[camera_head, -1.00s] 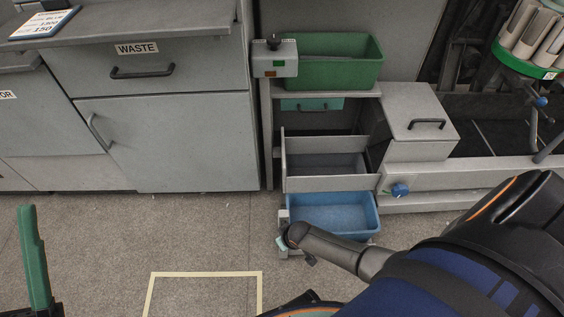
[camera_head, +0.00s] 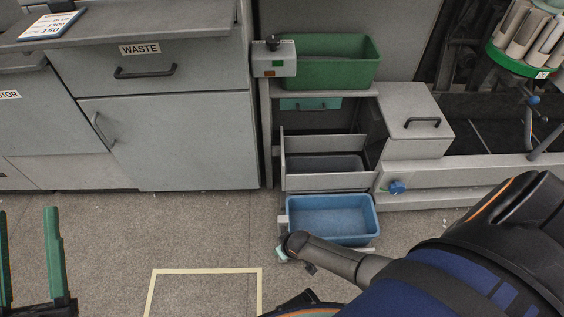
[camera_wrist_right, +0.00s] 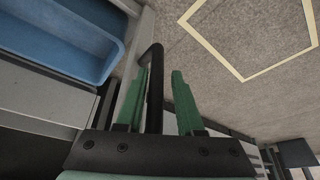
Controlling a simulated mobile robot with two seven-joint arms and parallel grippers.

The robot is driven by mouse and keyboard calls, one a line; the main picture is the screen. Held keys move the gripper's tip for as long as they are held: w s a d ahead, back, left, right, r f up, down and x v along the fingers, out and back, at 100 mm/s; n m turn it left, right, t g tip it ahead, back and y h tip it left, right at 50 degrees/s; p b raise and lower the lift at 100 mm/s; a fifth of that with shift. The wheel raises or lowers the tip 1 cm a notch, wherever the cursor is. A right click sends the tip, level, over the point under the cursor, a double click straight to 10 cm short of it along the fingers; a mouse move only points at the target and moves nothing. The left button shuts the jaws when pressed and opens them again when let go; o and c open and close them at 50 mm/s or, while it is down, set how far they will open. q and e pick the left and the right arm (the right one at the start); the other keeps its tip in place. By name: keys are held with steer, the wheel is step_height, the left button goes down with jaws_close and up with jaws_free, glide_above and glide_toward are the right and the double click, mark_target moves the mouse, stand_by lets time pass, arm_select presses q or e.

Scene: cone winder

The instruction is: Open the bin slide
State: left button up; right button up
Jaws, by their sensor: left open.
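The bin slide is the low pull-out carrying a blue bin (camera_head: 332,217), which stands out from the machine's lower opening. In the right wrist view the blue bin (camera_wrist_right: 75,38) is at upper left. A black bar handle (camera_wrist_right: 156,75) stands between the green fingers of my right gripper (camera_wrist_right: 160,100). The bar is close to the left finger, with a gap to the right finger. In the head view my right arm covers most of this gripper, at the slide's front. My left gripper (camera_head: 31,262) is open and empty at the lower left, over the floor.
A green bin (camera_head: 328,62) sits on the shelf above, and a grey bin (camera_head: 325,163) sits between. A blue knob (camera_head: 397,187) is right of the slide. The waste cabinet (camera_head: 165,140) stands at left. Floor in front is clear, with a yellow outline (camera_head: 205,271).

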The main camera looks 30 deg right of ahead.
steer(key=shift+o, duration=0.8)
steer(key=shift+w+d+r, duration=0.1)
steer(key=shift+w, duration=0.05)
steer(key=shift+r, duration=0.2)
steer(key=shift+p+v, duration=0.95)
steer(key=shift+v, duration=0.1)
arm_select(q)
steer(key=w+a+f+n+g+y+p, duration=0.1)
steer(key=w+f+n+g+y, duration=0.15)
steer(key=f, duration=0.55)
steer(key=w+f+n+g+y, duration=0.1)
steer(key=f+n+g+y, duration=0.25)
steer(key=f, duration=0.45)
steer(key=s+f+n+g+y+p, duration=0.1)
steer(key=s+f+g+p, duration=0.4)
steer(key=f, duration=0.9)
steer(key=s+g, duration=0.2)
steer(key=shift+s+d+y, duration=0.15)
steer(key=shift+s+y, duration=0.15)
arm_select(e)
steer(key=v, duration=1)
